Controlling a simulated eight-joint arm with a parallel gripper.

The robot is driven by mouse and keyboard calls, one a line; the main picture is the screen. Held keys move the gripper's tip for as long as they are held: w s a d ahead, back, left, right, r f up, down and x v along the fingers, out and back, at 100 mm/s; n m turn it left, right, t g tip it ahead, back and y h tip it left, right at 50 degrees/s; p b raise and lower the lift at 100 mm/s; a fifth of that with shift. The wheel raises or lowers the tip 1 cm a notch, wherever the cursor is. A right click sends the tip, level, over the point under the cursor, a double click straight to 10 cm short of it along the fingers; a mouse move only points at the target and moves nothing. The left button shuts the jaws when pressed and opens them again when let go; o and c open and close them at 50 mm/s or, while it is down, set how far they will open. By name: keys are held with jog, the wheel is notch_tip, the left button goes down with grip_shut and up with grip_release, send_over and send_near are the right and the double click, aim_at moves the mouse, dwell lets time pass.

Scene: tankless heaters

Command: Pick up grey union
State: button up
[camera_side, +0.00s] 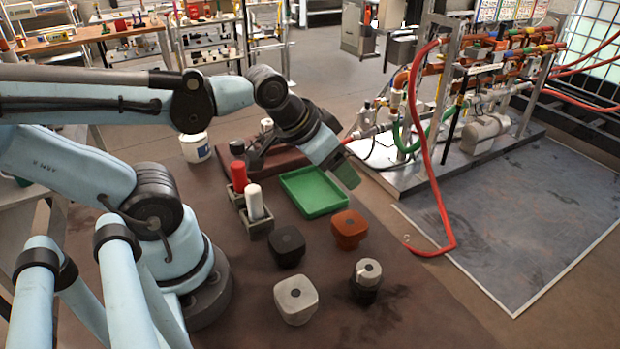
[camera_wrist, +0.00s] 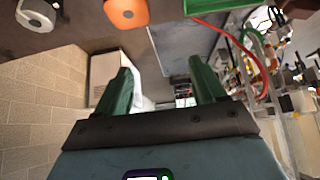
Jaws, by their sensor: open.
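A light grey block with a rounded-square top (camera_side: 296,298) stands on the brown mat at the front. A smaller grey-topped piece on a dark base (camera_side: 367,271) stands to its right; I cannot tell which is the grey union. A grey round piece (camera_wrist: 37,15) also shows at the top left of the wrist view. My gripper (camera_side: 347,178) is above the right end of the green tray, behind and clear of both grey pieces. Its green fingers are apart and empty in the wrist view (camera_wrist: 162,78).
An orange block (camera_side: 349,226) and a black block (camera_side: 287,244) stand behind the grey pieces. The green tray (camera_side: 327,207) is empty. Red and white cylinders (camera_side: 239,178) stand in holders at left. A red hose (camera_side: 441,190) and the pipe rig bound the right.

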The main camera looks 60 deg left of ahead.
jog(key=w+a+m+g+y, duration=0.4)
jog(key=a+m+y, duration=0.25)
jog(key=a, duration=0.45)
jog(key=m+g+y, duration=0.6)
jog(key=m+g, duration=0.1)
jog(key=g, duration=0.1)
send_near(268, 121)
jog(key=shift+m, duration=0.25)
jog(key=x, duration=0.4)
jog(key=shift+a+f, duration=0.15)
jog(key=shift+f, duration=0.25)
jog(key=shift+x, duration=2.65)
jog(key=shift+r, duration=0.1)
jog(key=shift+c, duration=0.3)
jog(key=c, duration=1.2)
grip_shut()
jog(key=shift+r, duration=0.2)
